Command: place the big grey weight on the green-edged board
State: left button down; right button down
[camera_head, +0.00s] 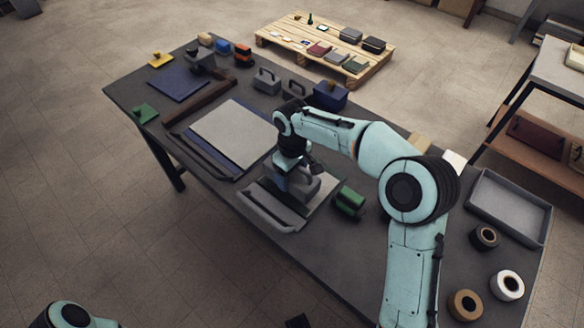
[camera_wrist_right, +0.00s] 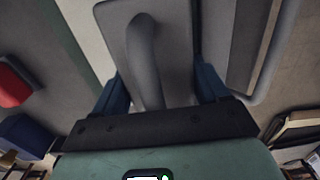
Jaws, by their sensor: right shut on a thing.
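The big grey weight (camera_head: 303,187) is a block with a loop handle. My right gripper (camera_head: 292,180) is shut on its handle, which stands between the blue fingers in the right wrist view (camera_wrist_right: 146,62). The weight is over a pale board (camera_head: 262,200) near the middle of the table. In the right wrist view a dark green strip runs along the board's left edge (camera_wrist_right: 68,38). I cannot tell whether the weight's underside touches the board. My left arm shows only at the bottom left; its gripper is out of view.
A larger pale board (camera_head: 234,132) lies behind, with dark bars along its side. A green block (camera_head: 350,201) stands just right of the weight. Smaller grey weights (camera_head: 267,80) and a blue block (camera_head: 330,96) stand along the far edge. A grey tray (camera_head: 510,206) and tape rolls lie at right.

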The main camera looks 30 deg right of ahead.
jog(key=shift+w+f, duration=0.15)
jog(key=shift+f, duration=0.65)
jog(key=shift+f, duration=0.1)
grip_release()
jog(key=shift+s+f, duration=0.2)
jog(key=shift+f, duration=0.05)
jog(key=shift+r, duration=0.1)
notch_tip(320, 180, up, 12)
jog(key=shift+p, duration=0.85)
